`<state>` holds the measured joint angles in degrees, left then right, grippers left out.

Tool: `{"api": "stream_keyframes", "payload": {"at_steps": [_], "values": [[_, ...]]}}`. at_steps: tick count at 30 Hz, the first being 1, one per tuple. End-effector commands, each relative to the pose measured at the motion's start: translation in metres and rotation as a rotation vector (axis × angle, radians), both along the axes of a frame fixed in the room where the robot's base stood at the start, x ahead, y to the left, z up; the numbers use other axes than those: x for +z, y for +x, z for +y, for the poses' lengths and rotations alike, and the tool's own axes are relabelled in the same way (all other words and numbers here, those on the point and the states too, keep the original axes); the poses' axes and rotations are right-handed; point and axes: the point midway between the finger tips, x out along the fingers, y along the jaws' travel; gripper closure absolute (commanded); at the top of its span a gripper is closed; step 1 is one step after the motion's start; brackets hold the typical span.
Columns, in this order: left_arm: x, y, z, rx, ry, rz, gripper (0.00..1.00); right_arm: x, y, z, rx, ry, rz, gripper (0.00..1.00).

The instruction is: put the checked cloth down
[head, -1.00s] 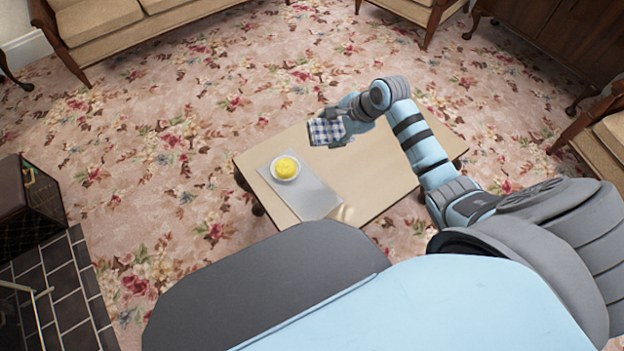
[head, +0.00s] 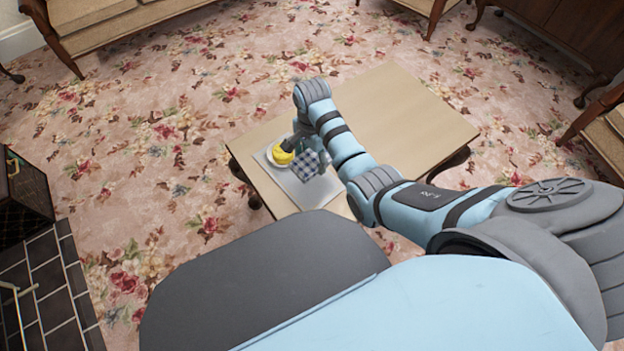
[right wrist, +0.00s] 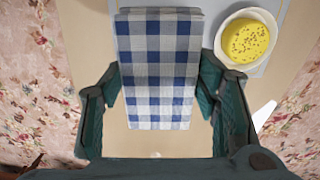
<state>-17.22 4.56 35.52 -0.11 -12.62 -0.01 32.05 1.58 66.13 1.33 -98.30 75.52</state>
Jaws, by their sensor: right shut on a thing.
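The blue-and-white checked cloth (head: 306,166) is folded and hangs at my right gripper (head: 303,140) over the grey board on the table. In the right wrist view the cloth (right wrist: 158,65) lies between the two fingers of my right gripper (right wrist: 160,82), which is shut on it. I cannot tell whether the cloth touches the board. My left gripper is not in view.
A white bowl (right wrist: 222,38) with speckled yellow food (right wrist: 250,41) stands close to the right of the cloth in the wrist view. Both sit on the grey board (head: 318,193). The wooden table (head: 410,110) is clear on its right side.

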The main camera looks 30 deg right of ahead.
Motion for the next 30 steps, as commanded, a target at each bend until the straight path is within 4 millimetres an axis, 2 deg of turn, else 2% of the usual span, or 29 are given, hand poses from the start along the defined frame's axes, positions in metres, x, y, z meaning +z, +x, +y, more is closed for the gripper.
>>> {"api": "stream_keyframes", "payload": {"at_steps": [1, 4, 8, 13, 14, 17, 19, 20, 23, 24, 30], "values": [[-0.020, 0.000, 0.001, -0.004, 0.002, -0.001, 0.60, -0.029, -0.001, 0.000, 0.000, 0.000, 0.003, 0.66], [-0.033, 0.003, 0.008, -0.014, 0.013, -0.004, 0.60, -0.054, 0.000, 0.000, 0.000, 0.000, 0.001, 0.66], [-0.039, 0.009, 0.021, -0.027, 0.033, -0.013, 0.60, -0.070, 0.000, 0.000, 0.000, 0.000, -0.002, 0.66], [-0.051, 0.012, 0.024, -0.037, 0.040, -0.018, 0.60, -0.100, 0.000, 0.000, 0.000, 0.000, 0.000, 0.66], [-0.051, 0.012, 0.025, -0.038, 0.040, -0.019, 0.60, -0.102, 0.000, 0.000, 0.000, 0.000, -0.001, 0.66], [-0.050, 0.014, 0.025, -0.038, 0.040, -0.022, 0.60, -0.103, 0.000, 0.000, 0.000, 0.000, -0.002, 0.74], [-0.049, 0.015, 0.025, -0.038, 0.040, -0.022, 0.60, -0.102, 0.000, 0.000, 0.000, 0.000, -0.001, 0.74], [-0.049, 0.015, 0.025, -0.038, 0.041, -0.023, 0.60, -0.102, 0.000, 0.000, 0.000, 0.000, -0.001, 0.43], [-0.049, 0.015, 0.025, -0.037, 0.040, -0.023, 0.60, -0.102, 0.000, 0.000, -0.001, 0.000, -0.001, 0.27], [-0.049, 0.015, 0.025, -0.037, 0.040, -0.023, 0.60, -0.102, 0.000, 0.000, -0.001, 0.000, -0.001, 0.24], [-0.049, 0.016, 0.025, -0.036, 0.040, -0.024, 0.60, -0.102, 0.000, 0.000, -0.001, 0.000, -0.002, 0.24]]}}
